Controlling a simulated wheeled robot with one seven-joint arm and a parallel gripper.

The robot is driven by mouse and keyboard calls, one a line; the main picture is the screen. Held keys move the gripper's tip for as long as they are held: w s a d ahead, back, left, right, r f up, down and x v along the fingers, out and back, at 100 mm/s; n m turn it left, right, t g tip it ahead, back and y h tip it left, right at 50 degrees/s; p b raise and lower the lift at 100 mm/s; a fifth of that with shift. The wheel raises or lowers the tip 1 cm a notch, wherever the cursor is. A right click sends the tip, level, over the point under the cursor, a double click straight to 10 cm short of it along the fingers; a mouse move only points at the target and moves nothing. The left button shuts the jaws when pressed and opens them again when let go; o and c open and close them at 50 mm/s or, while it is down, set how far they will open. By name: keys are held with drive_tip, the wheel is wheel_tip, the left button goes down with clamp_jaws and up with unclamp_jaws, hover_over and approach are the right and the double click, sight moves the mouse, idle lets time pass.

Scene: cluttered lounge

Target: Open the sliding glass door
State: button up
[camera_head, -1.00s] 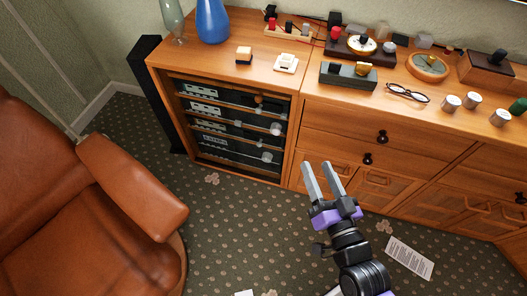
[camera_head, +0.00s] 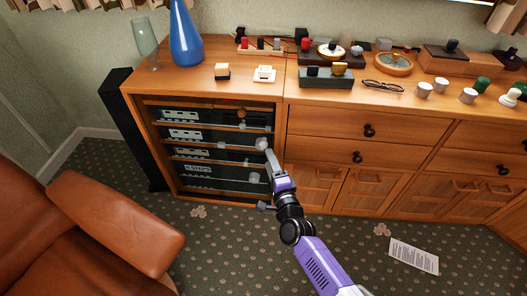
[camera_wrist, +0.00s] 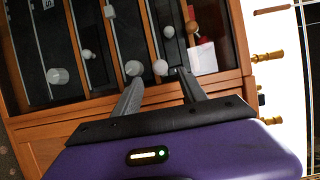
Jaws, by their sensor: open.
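The glass-fronted cabinet (camera_head: 134,125) is the left part of the wooden sideboard. Its glass front (camera_head: 225,158) is hard to make out over the dark units; I cannot tell the pane edges or how far it stands open. Pale round knobs show near its right side, one (camera_head: 261,143) at my fingertips. My gripper (camera_head: 267,150) is at the right side of the cabinet front, open and empty. In the wrist view my gripper (camera_wrist: 158,79) has its fingers spread, with two pale knobs (camera_wrist: 133,68) (camera_wrist: 160,67) just beyond the tips. I cannot tell whether they touch.
Drawers (camera_head: 345,124) with dark knobs are right of the cabinet. A blue vase (camera_head: 186,40), a glass vase (camera_head: 147,45) and small items stand on top. A black tower (camera_head: 125,130) stands at left. A brown leather armchair (camera_head: 110,230) fills the lower left. Carpet before the cabinet is mostly clear.

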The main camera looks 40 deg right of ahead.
sight(264, 147)
drive_tip(key=x, duration=0.6)
drive_tip(key=shift+b, duration=0.4)
clamp_jaws()
drive_tip(key=shift+a, duration=0.1)
idle(0.9)
